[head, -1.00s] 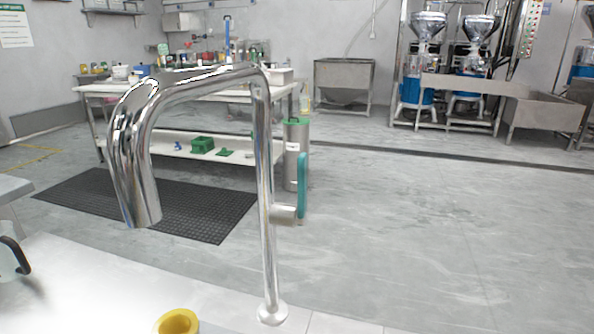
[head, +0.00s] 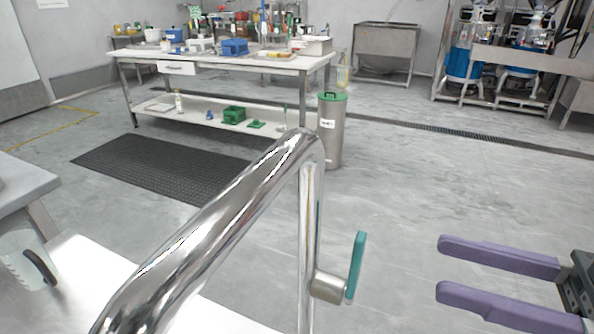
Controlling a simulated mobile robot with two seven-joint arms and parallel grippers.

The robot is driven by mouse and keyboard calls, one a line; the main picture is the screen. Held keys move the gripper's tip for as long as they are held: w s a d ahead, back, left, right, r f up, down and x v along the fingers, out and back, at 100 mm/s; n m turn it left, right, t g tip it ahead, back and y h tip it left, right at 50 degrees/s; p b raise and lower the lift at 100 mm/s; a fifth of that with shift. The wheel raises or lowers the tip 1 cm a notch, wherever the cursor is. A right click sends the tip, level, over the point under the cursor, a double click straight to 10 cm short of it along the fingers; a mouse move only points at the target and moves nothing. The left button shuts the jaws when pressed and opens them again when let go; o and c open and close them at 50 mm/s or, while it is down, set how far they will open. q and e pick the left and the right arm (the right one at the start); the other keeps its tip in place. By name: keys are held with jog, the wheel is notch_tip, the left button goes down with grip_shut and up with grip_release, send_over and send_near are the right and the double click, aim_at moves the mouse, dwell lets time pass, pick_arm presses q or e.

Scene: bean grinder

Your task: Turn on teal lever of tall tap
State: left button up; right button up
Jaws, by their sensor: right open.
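The tall chrome tap (head: 309,225) stands in front of me, its spout reaching toward the lower left. Its teal lever (head: 356,266) sits on a short metal stub on the right side of the post and points upward, slightly tilted. My right gripper (head: 440,269) comes in from the right with two purple fingers spread apart and nothing between them. Its fingertips point left toward the lever, with a clear gap between. The tap's base is out of the frame. My left gripper is not in view.
A light counter (head: 75,262) lies at the lower left, with a clear container with a dark handle (head: 30,262) on it. Farther back are a black floor mat (head: 165,165), a cluttered worktable (head: 215,62) and a green-lidded metal bin (head: 330,135). The space right of the lever is open.

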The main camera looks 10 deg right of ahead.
aim_at(364, 247)
jog(key=x, duration=0.9)
jog(key=shift+w+a+p, duration=0.1)
jog(key=shift+a+p, duration=0.25)
grip_shut()
dwell(0.9)
